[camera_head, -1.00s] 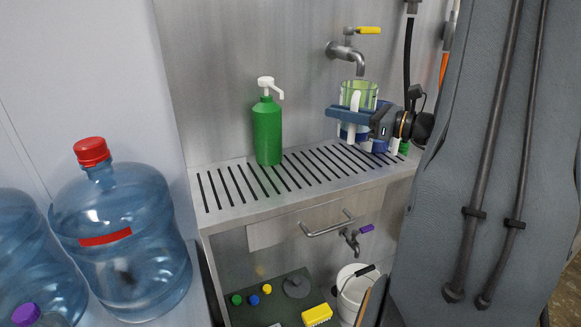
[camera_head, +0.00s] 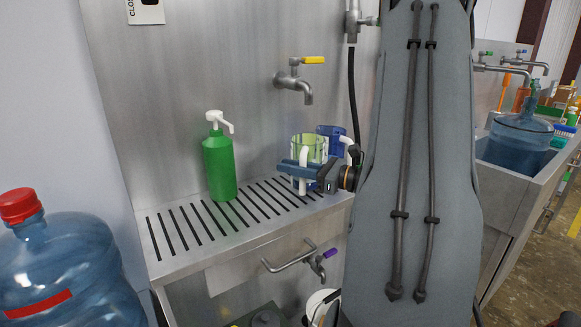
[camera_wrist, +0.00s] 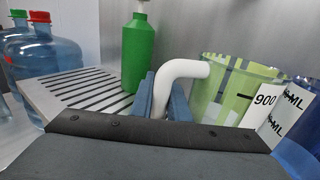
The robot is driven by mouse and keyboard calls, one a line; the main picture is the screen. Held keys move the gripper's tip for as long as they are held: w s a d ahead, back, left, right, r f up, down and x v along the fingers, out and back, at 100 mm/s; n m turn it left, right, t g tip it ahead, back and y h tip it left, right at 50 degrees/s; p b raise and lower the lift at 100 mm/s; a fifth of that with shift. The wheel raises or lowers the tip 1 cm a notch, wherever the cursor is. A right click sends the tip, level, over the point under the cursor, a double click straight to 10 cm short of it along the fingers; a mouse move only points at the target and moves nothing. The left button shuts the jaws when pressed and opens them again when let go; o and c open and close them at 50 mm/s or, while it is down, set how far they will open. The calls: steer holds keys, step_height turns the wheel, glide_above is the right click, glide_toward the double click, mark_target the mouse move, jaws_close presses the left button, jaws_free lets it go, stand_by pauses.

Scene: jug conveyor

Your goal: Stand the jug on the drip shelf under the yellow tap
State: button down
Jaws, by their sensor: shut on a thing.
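The jug (camera_head: 318,149) is clear and green-tinted with a white handle (camera_head: 303,167) and volume marks. It is upright. In the wrist view the jug (camera_wrist: 228,88) is at the right, with its white handle (camera_wrist: 172,72) between blue fingers. My gripper (camera_head: 299,170) is shut on that handle; its fingers also show in the wrist view (camera_wrist: 165,96). The yellow tap (camera_head: 297,82) is on the back wall, with its spout above the jug in the picture. The slotted drip shelf (camera_head: 175,262) is below. My gripper hides the jug's lower part, so I cannot tell whether its base touches the shelf.
A blue jug (camera_head: 331,131) is close behind the held one on the right. A green pump bottle (camera_head: 219,168) is on the shelf to the left, with free slots between. A black hose (camera_head: 353,95) hangs right of the tap. A purple-handled tap (camera_head: 318,262) is below.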

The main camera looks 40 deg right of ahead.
steer(key=shift+f, duration=0.15)
steer(key=c, duration=2.1)
jaws_free()
steer(key=shift+f, duration=0.1)
steer(key=o, duration=0.4)
steer(key=b+v, duration=0.2)
steer(key=v, duration=1)
